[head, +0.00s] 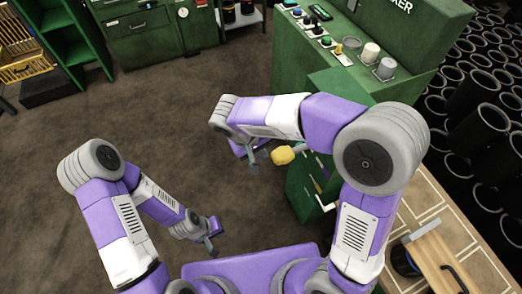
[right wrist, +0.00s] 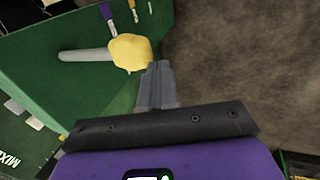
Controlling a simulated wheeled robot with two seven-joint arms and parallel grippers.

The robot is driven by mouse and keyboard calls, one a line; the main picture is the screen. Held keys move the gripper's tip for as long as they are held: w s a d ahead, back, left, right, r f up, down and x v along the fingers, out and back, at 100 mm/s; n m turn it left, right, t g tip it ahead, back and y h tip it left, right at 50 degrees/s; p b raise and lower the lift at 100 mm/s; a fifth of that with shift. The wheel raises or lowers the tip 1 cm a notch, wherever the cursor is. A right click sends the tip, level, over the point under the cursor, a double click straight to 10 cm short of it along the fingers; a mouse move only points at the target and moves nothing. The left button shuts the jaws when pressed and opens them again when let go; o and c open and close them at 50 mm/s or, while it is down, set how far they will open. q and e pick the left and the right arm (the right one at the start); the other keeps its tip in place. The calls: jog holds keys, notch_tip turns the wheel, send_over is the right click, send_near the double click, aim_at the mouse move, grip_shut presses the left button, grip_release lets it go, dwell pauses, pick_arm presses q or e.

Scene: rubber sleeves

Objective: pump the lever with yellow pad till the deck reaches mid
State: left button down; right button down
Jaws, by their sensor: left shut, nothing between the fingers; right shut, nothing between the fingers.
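The yellow pad (head: 283,155) sits on the end of a short lever at the side of the green machine (head: 290,75). In the right wrist view the yellow pad (right wrist: 131,52) caps a pale grey lever rod (right wrist: 85,55). My right gripper (head: 255,166) is shut and empty, just left of the pad. In the right wrist view its fingertips (right wrist: 158,68) are close beside the pad; I cannot tell if they touch. My left gripper (head: 211,246) is shut and empty, low over the floor. My right arm hides part of the machine, and I cannot make out the deck's height.
A control panel with coloured buttons (head: 326,41) and grey and white knobs (head: 371,53) tops the machine. A wooden workbench (head: 440,220) stands at right, with many black sleeves (head: 475,125) beyond. Green cabinets (head: 140,35) line the back. The brown floor at left is clear.

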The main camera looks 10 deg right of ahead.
dwell(0.3)
notch_tip(320, 180, up, 12)
jog(key=g+y+p, duration=0.1)
jog(key=y+p, duration=0.3)
jog(key=p, duration=1)
send_over(282, 152)
jog(key=shift+r, duration=0.1)
notch_tip(282, 152, down, 14)
jog(key=shift+f+b, duration=0.1)
jog(key=shift+b, duration=0.8)
